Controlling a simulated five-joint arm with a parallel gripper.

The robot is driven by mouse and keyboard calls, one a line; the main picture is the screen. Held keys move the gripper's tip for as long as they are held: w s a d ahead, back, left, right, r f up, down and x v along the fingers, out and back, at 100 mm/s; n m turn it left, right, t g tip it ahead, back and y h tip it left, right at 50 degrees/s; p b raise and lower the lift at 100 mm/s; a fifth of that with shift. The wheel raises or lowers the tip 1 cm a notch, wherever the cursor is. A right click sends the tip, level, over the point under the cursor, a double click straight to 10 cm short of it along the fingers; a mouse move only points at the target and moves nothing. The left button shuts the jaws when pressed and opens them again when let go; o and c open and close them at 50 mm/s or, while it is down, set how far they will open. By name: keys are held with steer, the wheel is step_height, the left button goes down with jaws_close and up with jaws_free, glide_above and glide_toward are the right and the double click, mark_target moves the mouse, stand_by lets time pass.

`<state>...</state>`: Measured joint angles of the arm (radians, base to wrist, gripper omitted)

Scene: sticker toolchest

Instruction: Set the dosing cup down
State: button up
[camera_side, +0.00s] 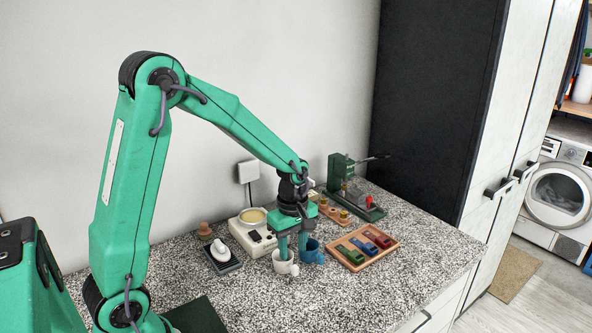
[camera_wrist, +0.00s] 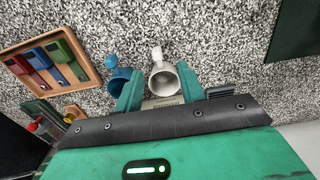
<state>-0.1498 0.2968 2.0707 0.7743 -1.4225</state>
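A small white cup with a handle (camera_side: 280,268) stands upright or is held very low at the counter. It also shows in the wrist view (camera_wrist: 158,79). My gripper (camera_side: 293,250) points straight down over it. In the wrist view my gripper (camera_wrist: 160,84) has one finger on either side of the white cup, very close to its wall. I cannot tell whether the fingers press on it. A blue cup (camera_side: 313,254) stands right beside it, outside the fingers. It also shows in the wrist view (camera_wrist: 118,83). Which cup is the dosing cup is not marked.
A cream device with a round top (camera_side: 256,238) stands behind the cups. A wooden tray (camera_side: 352,264) with red, blue and green pieces lies to the right. A green press (camera_side: 340,172) stands behind it. A dark tray with a white object (camera_side: 220,252) is left. The front counter is clear.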

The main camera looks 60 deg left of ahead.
mark_target(295, 266)
steer(key=shift+f, duration=0.15)
steer(key=shift+f, duration=1.2)
steer(key=shift+f, duration=0.1)
steer(key=shift+w+d+f, duration=0.1)
steer(key=shift+f, duration=1.15)
steer(key=shift+w+d+f, duration=0.1)
steer(key=shift+f, duration=1.1)
steer(key=shift+a, duration=0.1)
jaws_close()
